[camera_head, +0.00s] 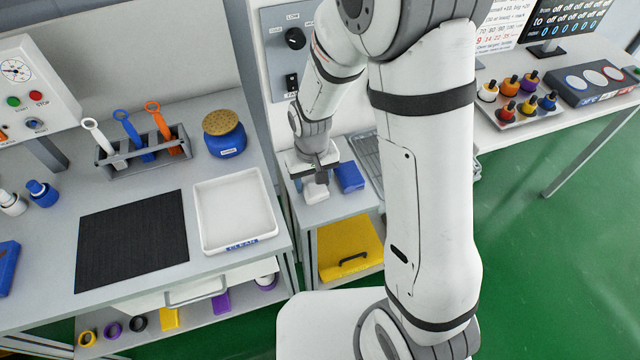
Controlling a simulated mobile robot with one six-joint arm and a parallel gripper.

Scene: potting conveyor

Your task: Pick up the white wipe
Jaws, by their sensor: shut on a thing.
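My gripper (316,182) points down over the small grey side table (345,206) in the middle of the view. It is shut on the white wipe (315,194), a small white block-like piece at the jaws. I cannot tell whether the wipe touches the table top or hangs just above it. A blue wipe (349,177) lies close by to the right of my gripper, apart from it. My arm hides part of the area to the right.
A white tray (256,247) and a black mat (95,240) lie on the left bench, with a tool rack (105,172) and blue jar (226,140) behind. A yellow box (345,243) sits below the side table. A wire rack (365,150) stands right of the blue wipe.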

